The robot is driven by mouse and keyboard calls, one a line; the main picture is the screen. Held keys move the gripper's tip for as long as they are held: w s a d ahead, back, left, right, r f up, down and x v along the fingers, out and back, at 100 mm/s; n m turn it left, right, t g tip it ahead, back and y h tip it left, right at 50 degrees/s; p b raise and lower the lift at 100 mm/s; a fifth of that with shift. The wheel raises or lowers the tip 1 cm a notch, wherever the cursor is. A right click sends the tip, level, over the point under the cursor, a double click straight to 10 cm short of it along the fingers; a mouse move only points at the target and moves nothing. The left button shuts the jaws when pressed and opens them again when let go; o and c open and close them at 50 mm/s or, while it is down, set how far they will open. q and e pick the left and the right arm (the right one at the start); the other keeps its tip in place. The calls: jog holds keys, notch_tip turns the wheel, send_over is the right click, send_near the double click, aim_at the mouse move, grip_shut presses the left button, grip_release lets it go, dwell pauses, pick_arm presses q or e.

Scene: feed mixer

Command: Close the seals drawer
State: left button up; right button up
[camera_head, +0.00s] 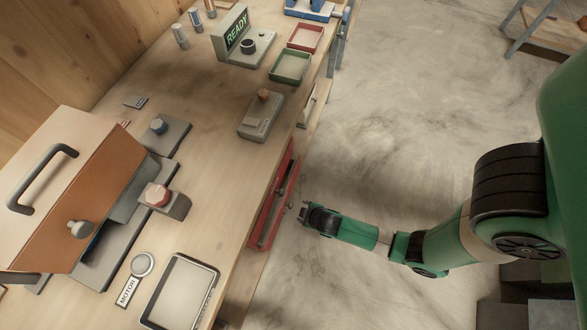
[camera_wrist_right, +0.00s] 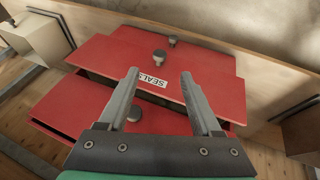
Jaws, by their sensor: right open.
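The red drawers (camera_head: 267,222) are in the side of the wooden bench in the head view, and at least one stands out from it. In the right wrist view, the seals drawer (camera_wrist_right: 110,62) has a red front with a white SEALS label and a dark round knob (camera_wrist_right: 158,57). The label is partly hidden by a finger. My right gripper (camera_head: 303,212) is just outside the drawers, and in the right wrist view the gripper (camera_wrist_right: 160,75) is open with nothing between its fingers. Contact with the front cannot be told. My left gripper is out of view.
Another red panel (camera_wrist_right: 65,105) shows below the labelled front, and one with a knob (camera_wrist_right: 172,41) above it. The bench top (camera_head: 215,165) carries trays, switches and an orange-sided machine (camera_head: 70,205). The concrete floor (camera_head: 400,120) beside the bench is open.

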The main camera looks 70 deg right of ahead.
jog(key=w+b+x, duration=0.1)
jog(key=b+x, duration=0.6)
jog(key=x, duration=0.5)
jog(key=shift+r+b, duration=0.2)
jog(key=shift+b, duration=0.2)
jog(key=shift+a, duration=0.1)
grip_shut()
dwell(0.6)
